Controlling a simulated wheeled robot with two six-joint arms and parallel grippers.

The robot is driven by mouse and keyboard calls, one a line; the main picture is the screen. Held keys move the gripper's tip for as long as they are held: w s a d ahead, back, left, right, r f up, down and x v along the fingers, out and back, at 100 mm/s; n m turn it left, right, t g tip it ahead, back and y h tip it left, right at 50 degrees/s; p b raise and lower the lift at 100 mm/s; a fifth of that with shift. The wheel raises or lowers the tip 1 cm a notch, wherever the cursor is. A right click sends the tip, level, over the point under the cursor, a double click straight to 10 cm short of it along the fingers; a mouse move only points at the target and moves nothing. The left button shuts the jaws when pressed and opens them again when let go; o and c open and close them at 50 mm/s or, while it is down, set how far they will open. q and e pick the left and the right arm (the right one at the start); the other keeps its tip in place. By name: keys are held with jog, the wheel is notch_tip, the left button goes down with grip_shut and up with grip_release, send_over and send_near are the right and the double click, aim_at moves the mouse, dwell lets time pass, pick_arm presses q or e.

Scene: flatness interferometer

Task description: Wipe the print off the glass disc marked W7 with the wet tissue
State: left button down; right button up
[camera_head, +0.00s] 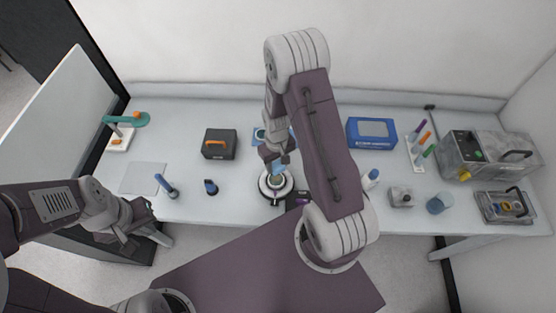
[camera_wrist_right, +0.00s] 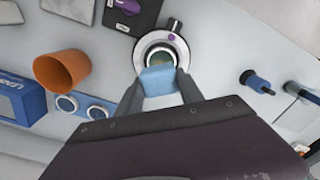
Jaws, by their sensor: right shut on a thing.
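My right gripper (camera_head: 280,165) is shut on a light blue wet tissue (camera_wrist_right: 160,80), which is folded between its fingers. The tissue is at a round white-and-black stage (camera_head: 275,188) near the table's front edge. In the right wrist view the stage (camera_wrist_right: 180,47) has a round greenish glass disc (camera_wrist_right: 160,51) at its centre. The tissue covers the disc's near side; I cannot tell whether they touch. No W7 mark or print is legible. My left gripper (camera_head: 143,218) hangs at the table's front left edge, away from the stage; its jaw opening is unclear.
A black box with an orange handle (camera_head: 219,143) and blue-handled tools (camera_head: 210,187) stand left of the stage. An orange cup (camera_wrist_right: 62,70) and a blue holder with two round pieces (camera_wrist_right: 82,106) are near it. A blue box (camera_head: 371,133) and grey machine (camera_head: 490,155) stand right.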

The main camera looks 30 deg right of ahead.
aim_at(275, 179)
jog(key=f, duration=0.1)
jog(key=f+b, duration=0.2)
jog(key=shift+w+a, duration=0.3)
jog(key=shift+w, duration=0.1)
jog(key=f+b, duration=0.1)
jog(key=f, duration=0.1)
jog(key=f+b, duration=0.1)
jog(key=b, duration=0.1)
jog(key=shift+s+d+f, duration=0.2)
jog(key=shift+f, duration=0.2)
jog(key=shift+w+a, duration=0.1)
jog(key=shift+r, duration=0.1)
jog(key=shift+f+b, duration=0.65)
jog(key=shift+b, duration=0.05)
jog(key=shift+d, duration=0.75)
jog(key=shift+a, duration=0.95)
